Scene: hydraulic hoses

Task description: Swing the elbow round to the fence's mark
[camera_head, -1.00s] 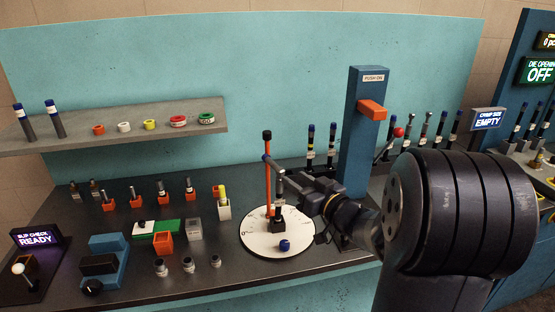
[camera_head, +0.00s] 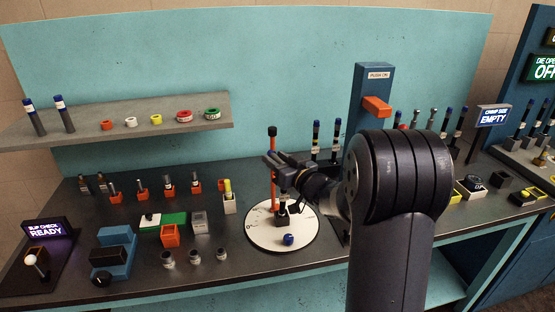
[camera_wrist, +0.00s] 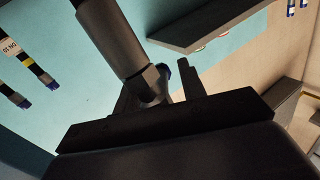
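A round white dial (camera_head: 262,236) with marks round its edge lies on the bench. An upright orange rod with a black top (camera_head: 273,147), perhaps the fence, stands at its far side. A dark fitting with a white label (camera_head: 282,209) stands upright in a dark block on the dial. My gripper (camera_head: 271,165) is over the dial, beside the rod, and hides the fitting's upper part. In the wrist view, a grey tube with a hex collar (camera_wrist: 113,42), apparently the elbow's arm, lies between my fingers (camera_wrist: 160,90). A gap shows beside the right finger. The dial's mark is not readable.
A blue knob (camera_head: 288,239) sits on the dial's near part. A blue post with an orange arm (camera_head: 376,106) stands just behind right. Small orange holders (camera_head: 170,236) and fittings fill the bench to the left. A grey shelf (camera_head: 190,127) hangs at the back left.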

